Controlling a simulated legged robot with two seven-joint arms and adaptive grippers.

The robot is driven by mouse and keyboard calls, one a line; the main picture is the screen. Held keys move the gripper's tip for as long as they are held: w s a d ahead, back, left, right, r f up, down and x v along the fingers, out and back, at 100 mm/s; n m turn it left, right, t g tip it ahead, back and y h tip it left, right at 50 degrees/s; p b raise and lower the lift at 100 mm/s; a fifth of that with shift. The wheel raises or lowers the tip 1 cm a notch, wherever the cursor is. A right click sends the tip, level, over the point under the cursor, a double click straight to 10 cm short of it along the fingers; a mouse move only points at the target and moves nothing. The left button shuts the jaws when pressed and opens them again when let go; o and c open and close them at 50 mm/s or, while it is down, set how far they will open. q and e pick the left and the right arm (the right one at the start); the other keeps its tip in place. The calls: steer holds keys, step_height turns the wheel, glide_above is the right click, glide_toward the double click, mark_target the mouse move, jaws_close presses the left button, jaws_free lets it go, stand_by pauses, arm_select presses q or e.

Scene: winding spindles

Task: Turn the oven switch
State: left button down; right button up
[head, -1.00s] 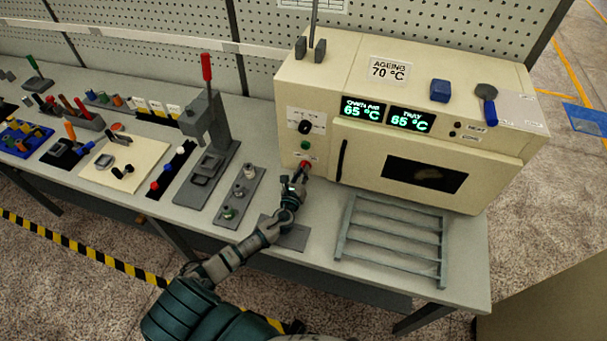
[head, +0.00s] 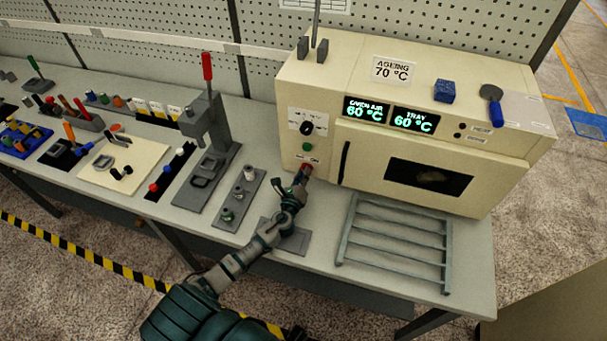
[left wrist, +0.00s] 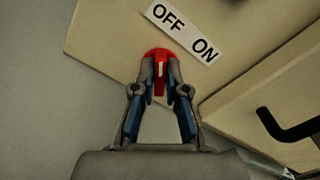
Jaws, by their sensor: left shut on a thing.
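The cream oven (head: 420,150) stands at the right of the bench. Its red switch (left wrist: 157,53) is low on the front panel, under an OFF / ON label (left wrist: 183,33). My left gripper (head: 301,176) is at the switch. In the left wrist view its two fingers (left wrist: 160,75) are closed on the red switch from both sides, with the white mark on the switch showing between them. The displays (head: 390,116) read 60 °C for oven air and tray. My right gripper is not in view.
A black selector knob (head: 307,128) and a green button (head: 307,147) sit above the switch. The oven door handle (head: 345,162) is just right. A metal rack (head: 395,245) lies in front. A lever press (head: 208,130) stands to the left.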

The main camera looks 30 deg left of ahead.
arm_select(q)
steer(key=shift+s+d+f, duration=0.1)
steer(key=shift+f, duration=0.3)
steer(key=c, duration=1.3)
jaws_free()
steer(key=shift+c, duration=0.2)
steer(key=shift+o, duration=0.7)
steer(key=shift+w+r, duration=0.1)
steer(key=shift+w, duration=0.1)
steer(key=shift+r, duration=0.1)
